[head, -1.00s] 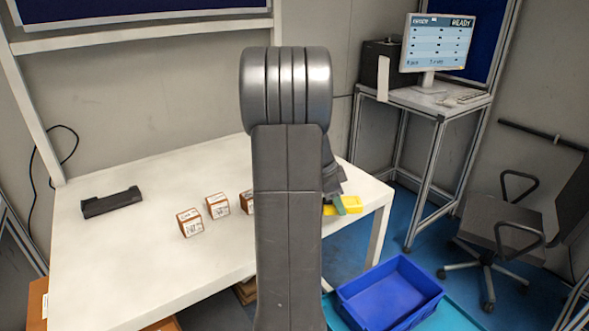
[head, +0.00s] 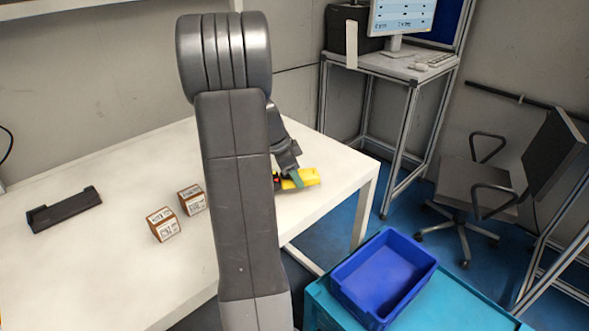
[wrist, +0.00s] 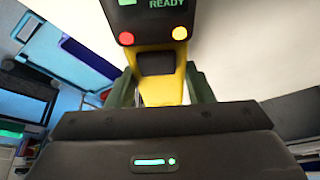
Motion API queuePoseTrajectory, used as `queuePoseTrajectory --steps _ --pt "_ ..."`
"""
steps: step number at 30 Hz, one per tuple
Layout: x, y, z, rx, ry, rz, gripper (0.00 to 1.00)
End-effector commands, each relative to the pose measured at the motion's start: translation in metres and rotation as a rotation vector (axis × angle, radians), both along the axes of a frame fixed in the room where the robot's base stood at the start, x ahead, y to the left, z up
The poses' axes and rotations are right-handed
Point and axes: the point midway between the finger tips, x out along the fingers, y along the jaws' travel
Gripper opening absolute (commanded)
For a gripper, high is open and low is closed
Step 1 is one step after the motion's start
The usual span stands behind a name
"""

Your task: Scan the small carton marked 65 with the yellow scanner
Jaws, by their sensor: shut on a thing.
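The yellow scanner (head: 308,177) is at the right end of the white table in the head view. My gripper (head: 297,181) is shut on it. In the wrist view, the green fingers stand either side of the scanner's yellow handle (wrist: 160,90). Its dark head has a red and an orange button and a display reading READY. I cannot tell whether the scanner touches the table. Two small brown cartons with white labels, a nearer one (head: 163,224) and a farther one (head: 192,199), stand left of my arm. Their numbers are too small to read surely.
A black cradle (head: 65,210) lies on the left of the white table (head: 95,265). A blue bin (head: 385,275) sits on a teal surface (head: 447,305) at the lower right. A monitor stand (head: 392,75) and a chair (head: 475,185) are beyond. The table's front left is clear.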

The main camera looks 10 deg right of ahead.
Motion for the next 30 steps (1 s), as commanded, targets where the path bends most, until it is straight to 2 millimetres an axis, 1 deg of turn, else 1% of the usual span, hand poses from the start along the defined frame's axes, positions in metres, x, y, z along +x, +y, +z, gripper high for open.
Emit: queuePoseTrajectory --steps 1,3,7,22,23,26,30 --pt "0.000 0.000 -0.010 0.000 0.001 0.001 0.17" --pt "0.000 0.000 -0.018 0.000 0.000 0.001 0.17" --pt "0.000 0.000 -0.026 0.000 -0.001 0.000 0.17" --pt "0.000 0.000 -0.028 0.000 -0.001 0.000 0.17" --pt "0.000 0.000 -0.026 0.000 -0.002 0.000 0.17" --pt "0.001 0.000 -0.008 0.000 -0.004 0.001 0.17" --pt "0.001 0.000 0.030 0.000 -0.005 0.000 0.17"
